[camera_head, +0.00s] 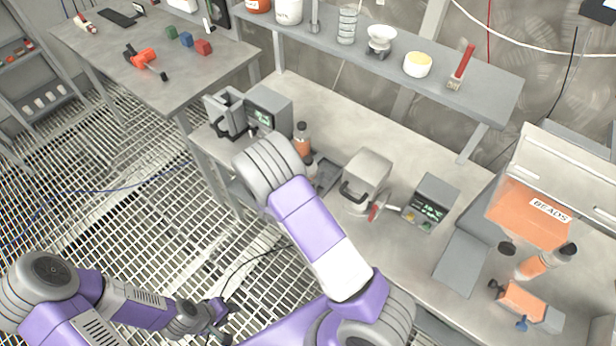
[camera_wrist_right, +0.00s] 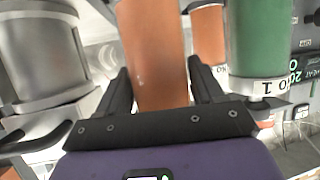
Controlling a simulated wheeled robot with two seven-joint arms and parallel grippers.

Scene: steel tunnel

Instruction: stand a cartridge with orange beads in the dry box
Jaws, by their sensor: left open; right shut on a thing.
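In the right wrist view my right gripper (camera_wrist_right: 160,88) is shut on an orange cylinder, the cartridge with orange beads (camera_wrist_right: 152,45), whose far end is cut off by the frame. In the head view my right forearm and wrist hide this gripper and its cartridge. Another cartridge with orange beads (camera_head: 302,141) stands on the bench just beyond my right wrist. My left gripper (camera_head: 224,319) is open and empty, low over the grated floor. A grey box with its door open (camera_head: 226,114) stands at the bench's left end; I cannot tell if it is the dry box.
A green cylinder (camera_wrist_right: 258,38) and an orange one (camera_wrist_right: 207,35) are close to the held cartridge. A grey box with a black handle (camera_head: 368,170) and a control unit (camera_head: 431,201) stand mid-bench. The bead bin (camera_head: 528,213) is at the right. A shelf (camera_head: 440,78) overhangs the back.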

